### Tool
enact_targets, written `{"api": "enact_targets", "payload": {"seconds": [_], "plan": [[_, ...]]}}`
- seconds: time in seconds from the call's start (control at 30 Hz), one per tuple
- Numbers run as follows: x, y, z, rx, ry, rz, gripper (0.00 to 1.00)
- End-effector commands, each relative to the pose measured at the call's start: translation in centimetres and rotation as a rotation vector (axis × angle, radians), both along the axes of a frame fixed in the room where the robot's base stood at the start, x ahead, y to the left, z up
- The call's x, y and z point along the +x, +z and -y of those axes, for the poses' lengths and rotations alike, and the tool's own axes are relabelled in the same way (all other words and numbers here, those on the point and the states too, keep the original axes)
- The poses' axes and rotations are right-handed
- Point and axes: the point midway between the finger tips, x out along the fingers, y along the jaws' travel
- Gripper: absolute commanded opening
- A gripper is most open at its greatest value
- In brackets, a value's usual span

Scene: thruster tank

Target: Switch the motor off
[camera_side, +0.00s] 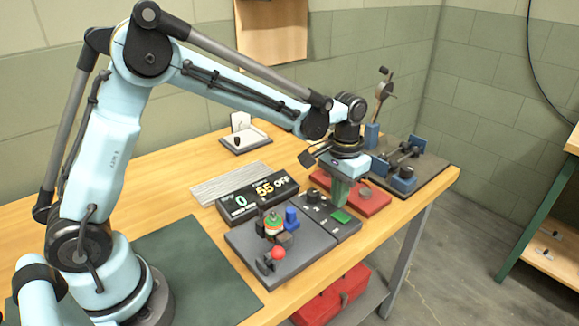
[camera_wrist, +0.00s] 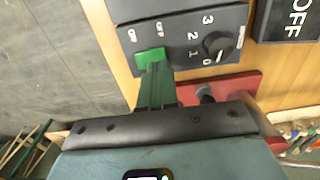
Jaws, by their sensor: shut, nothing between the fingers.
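A dark control box (camera_side: 323,213) carries a green rocker switch (camera_side: 341,215) and a black dial. In the wrist view the green switch (camera_wrist: 150,57) sits beside small white labels, too blurred to read surely. The black dial (camera_wrist: 215,44) is right of it, with numbers 0 to 3. My gripper (camera_side: 338,203) is shut and empty, pointing down just above the switch. In the wrist view its green fingers (camera_wrist: 155,72) reach the switch's near edge; I cannot tell whether they touch it. The black display (camera_side: 257,198) reads 0, 55 and OFF.
A grey base (camera_side: 262,262) with a red-knobbed lever, a green-and-red motor part and a blue block stands left of the control box. A red tray (camera_side: 372,203) lies behind my gripper. A dark board with blue fixtures (camera_side: 404,178) is at the back right.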

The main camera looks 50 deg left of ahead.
Motion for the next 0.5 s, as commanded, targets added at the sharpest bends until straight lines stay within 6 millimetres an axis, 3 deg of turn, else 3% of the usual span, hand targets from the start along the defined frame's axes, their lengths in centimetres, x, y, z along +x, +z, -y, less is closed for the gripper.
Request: {"api": "enact_targets", "payload": {"seconds": [0.5], "plan": [[0.0, 3.7, 0.0, 0.000, 0.000, 0.000, 0.00]]}}
